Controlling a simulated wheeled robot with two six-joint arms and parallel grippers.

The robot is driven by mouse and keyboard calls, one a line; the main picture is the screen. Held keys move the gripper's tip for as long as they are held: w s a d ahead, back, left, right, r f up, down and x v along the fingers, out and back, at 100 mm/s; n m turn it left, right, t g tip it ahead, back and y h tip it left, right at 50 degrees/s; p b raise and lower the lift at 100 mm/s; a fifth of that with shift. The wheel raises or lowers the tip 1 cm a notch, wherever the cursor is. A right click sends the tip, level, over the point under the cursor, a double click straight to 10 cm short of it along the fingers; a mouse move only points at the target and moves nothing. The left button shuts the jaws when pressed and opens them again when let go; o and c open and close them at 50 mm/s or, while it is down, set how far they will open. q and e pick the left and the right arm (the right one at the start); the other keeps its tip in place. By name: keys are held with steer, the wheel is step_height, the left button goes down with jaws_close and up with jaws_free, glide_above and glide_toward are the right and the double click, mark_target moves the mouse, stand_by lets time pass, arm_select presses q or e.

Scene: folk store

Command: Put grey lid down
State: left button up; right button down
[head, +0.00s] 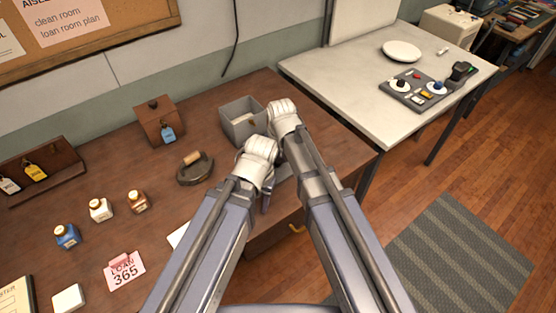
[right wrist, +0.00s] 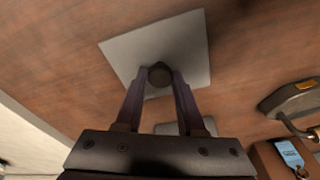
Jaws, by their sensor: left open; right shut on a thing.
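The grey lid (right wrist: 190,35) is a flat square plate with a dark round knob (right wrist: 160,74). My right gripper (right wrist: 160,80) is shut on that knob. The lid is over the brown tabletop; I cannot tell whether it touches it. In the head view my arms hide most of the lid, and a grey patch (head: 283,172) between them looks like part of it. My right wrist hides its fingers there. An open grey box (head: 240,133) stands just left of my right wrist. My left gripper (head: 266,197) is open, lower down, its fingers partly hidden.
A dark iron (head: 195,173) and a brown box with a blue tag (head: 160,122) stand to the left. A white table (head: 345,95) adjoins on the right.

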mark_target(279, 170)
arm_select(q)
steer(key=shift+f, duration=0.15)
arm_select(e)
steer(key=shift+f, duration=0.15)
steer(key=c, duration=0.5)
jaws_free()
arm_select(q)
steer(key=shift+r, duration=0.2)
arm_select(e)
steer(key=shift+r, duration=0.2)
arm_select(q)
step_height(279, 170, up, 12)
steer(key=p, duration=1.2)
arm_select(e)
steer(key=r, duration=0.4)
steer(key=s+r, duration=0.1)
steer(key=r, duration=0.7)
steer(key=shift+s+d, duration=0.2)
steer(key=shift+s, duration=0.2)
arm_select(q)
steer(key=shift+f, duration=0.1)
arm_select(e)
steer(key=shift+f, duration=0.1)
